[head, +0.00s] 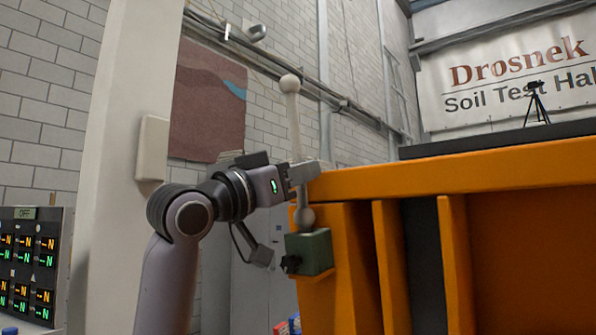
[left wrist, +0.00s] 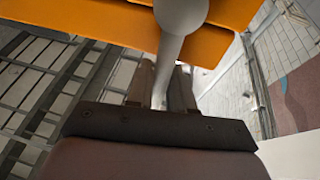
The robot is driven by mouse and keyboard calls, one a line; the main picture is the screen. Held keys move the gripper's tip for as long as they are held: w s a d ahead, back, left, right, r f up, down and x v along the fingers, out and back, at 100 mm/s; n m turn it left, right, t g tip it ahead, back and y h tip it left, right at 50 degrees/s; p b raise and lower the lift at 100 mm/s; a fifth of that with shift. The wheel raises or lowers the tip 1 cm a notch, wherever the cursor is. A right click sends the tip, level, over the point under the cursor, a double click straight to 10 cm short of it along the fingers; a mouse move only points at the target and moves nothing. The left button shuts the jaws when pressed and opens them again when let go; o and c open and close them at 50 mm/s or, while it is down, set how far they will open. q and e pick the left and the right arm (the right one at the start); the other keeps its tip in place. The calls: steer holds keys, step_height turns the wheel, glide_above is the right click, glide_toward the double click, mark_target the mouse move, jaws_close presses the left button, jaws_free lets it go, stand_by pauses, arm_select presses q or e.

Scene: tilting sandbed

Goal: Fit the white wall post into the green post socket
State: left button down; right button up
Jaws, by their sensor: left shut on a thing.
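The white wall post (head: 294,125) is a slim rod with a ball at its top and a knob near its lower end. It stands nearly upright, its top leaning slightly left. My left gripper (head: 304,173) is shut on its shaft, above the lower knob. The green post socket (head: 312,252) is a block with a dark side knob, on the orange wall's corner. The post's lower end is right over the socket's top; I cannot tell whether it is inside. In the left wrist view, the post (left wrist: 172,45) runs between the fingers (left wrist: 161,88). My right gripper is out of view.
The orange sandbed wall (head: 460,170) with its upright ribs fills the right, close beside my gripper. A pale column (head: 125,110) stands behind my arm. A panel with lit displays (head: 30,265) is at far left. The space above the post is open.

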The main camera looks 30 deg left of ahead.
mark_target(290, 123)
arm_select(q)
steer(key=shift+f, duration=0.1)
steer(key=shift+c, duration=2.2)
jaws_free()
steer(key=shift+s+a+r+p, duration=0.1)
steer(key=shift+s+r+p, duration=0.05)
steer(key=shift+r+p, duration=0.4)
steer(key=shift+s+a+r+p, duration=0.1)
steer(key=shift+r+p, duration=0.25)
steer(key=shift+r, duration=0.25)
steer(key=shift+d+r+p, duration=0.15)
steer(key=shift+r+p, duration=0.45)
steer(key=r+p, duration=0.2)
steer(key=s+r+p, duration=0.1)
steer(key=r+p, duration=0.1)
steer(key=shift+r, duration=0.3)
steer(key=shift+f, duration=0.1)
